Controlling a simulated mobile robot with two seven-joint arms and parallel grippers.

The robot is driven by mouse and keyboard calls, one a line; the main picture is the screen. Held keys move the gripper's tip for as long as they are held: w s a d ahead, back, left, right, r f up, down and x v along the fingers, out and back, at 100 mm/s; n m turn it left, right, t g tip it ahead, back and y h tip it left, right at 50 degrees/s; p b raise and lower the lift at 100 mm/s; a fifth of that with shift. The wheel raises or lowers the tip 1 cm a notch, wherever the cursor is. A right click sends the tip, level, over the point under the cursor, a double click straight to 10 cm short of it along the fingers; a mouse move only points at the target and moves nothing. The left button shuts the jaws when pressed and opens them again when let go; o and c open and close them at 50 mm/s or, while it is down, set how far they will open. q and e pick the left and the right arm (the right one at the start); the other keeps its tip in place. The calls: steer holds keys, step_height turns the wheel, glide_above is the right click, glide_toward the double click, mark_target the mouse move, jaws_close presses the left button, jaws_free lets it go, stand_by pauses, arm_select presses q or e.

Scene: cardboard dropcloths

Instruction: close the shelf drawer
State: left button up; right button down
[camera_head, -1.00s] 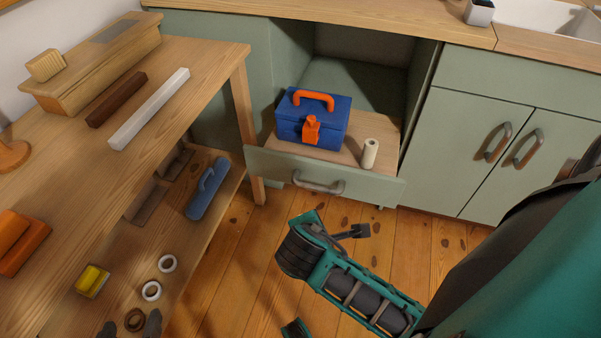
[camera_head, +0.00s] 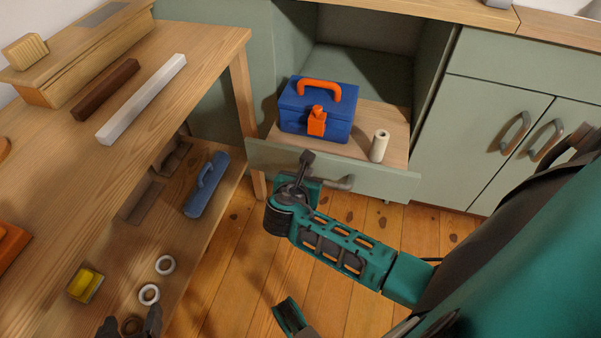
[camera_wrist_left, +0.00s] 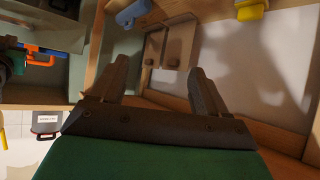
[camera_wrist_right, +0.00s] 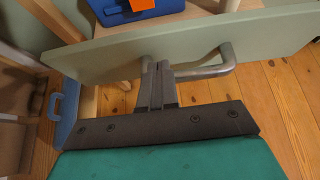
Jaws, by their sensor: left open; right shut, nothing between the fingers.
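The shelf drawer (camera_head: 385,184) stands pulled out from the green cabinet. Its front shows close up in the right wrist view (camera_wrist_right: 120,60). Its grey bar handle (camera_wrist_right: 226,58) is partly hidden by my right gripper in the head view. My right gripper (camera_head: 307,157) is shut and empty, its fingertips at the drawer front by the left part of the handle; I cannot tell whether they touch. My left gripper (camera_head: 131,322) is open and empty, low by the wooden workbench; its spread fingers show in the left wrist view (camera_wrist_left: 160,75).
A blue toolbox (camera_head: 296,108) with an orange handle and a white roll (camera_head: 379,146) stand in the drawer. The workbench (camera_head: 190,60) is close at the left, its leg beside the drawer's left end. Closed cabinet doors (camera_head: 500,120) are at the right.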

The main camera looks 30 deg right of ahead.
steer(key=w+d, duration=0.1)
steer(key=w+d+b, duration=0.1)
steer(key=d, duration=0.1)
steer(key=shift+w+d+f, duration=0.1)
steer(key=shift+w+f, duration=0.05)
steer(key=shift+w, duration=0.15)
arm_select(q)
steer(key=shift+w+d+r+h, duration=0.25)
steer(key=shift+w+d+h, duration=0.05)
steer(key=shift+w+d, duration=0.15)
arm_select(e)
steer(key=shift+w+d, duration=0.1)
